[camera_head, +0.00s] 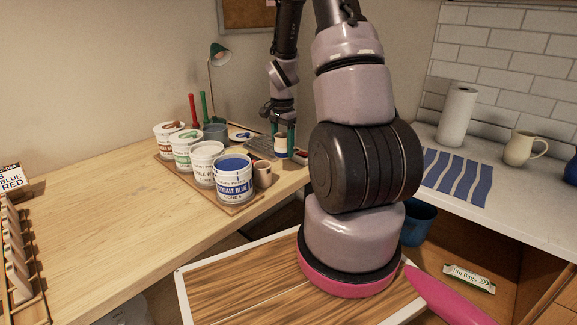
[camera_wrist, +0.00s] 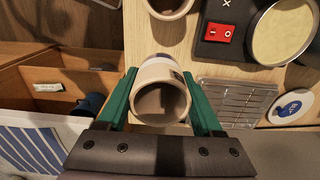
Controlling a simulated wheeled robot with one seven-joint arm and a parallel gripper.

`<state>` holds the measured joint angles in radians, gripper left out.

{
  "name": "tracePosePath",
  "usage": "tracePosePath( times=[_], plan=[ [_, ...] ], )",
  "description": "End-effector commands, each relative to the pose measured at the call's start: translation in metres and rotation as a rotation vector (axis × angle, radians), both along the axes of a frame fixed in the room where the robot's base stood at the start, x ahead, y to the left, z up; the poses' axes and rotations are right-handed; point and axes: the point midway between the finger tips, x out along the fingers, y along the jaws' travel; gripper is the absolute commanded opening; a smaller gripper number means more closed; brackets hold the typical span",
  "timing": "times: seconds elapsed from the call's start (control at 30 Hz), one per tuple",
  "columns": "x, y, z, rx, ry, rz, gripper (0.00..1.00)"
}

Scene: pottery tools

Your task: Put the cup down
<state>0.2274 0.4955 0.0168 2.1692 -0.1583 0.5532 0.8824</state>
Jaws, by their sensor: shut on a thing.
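My gripper (camera_wrist: 160,76) has green fingers and is shut on a pale beige cup (camera_wrist: 158,106), one finger on each side. In the wrist view the cup's open mouth faces the camera and its inside looks empty. In the head view my gripper (camera_head: 282,137) holds the cup (camera_head: 281,147) at the far right part of the wooden table (camera_head: 110,205). The cup looks roughly upright there, near the table's edge. The frames do not clearly show whether its base touches anything.
A tan cup (camera_head: 263,174) stands beside the cobalt blue tub (camera_head: 235,183) and other tubs on a board. A device with a red switch (camera_wrist: 224,34), a round pan (camera_wrist: 284,32) and a metal rack (camera_wrist: 235,102) are close by. Drawers (camera_wrist: 70,75) lie left in the wrist view.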

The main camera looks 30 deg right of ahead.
Motion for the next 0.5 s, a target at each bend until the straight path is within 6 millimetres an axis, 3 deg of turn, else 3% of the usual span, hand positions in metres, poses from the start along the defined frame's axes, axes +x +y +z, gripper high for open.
tracePosePath(
  times=[0.1, 0.27, 0.5],
  plan=[
    [-0.001, 0.001, -0.020, 0.001, 0.003, 0.000, 0.09],
    [0.000, 0.000, -0.031, 0.001, 0.001, -0.001, 0.09],
    [-0.001, 0.000, -0.062, 0.001, 0.003, -0.001, 0.09]
  ],
)
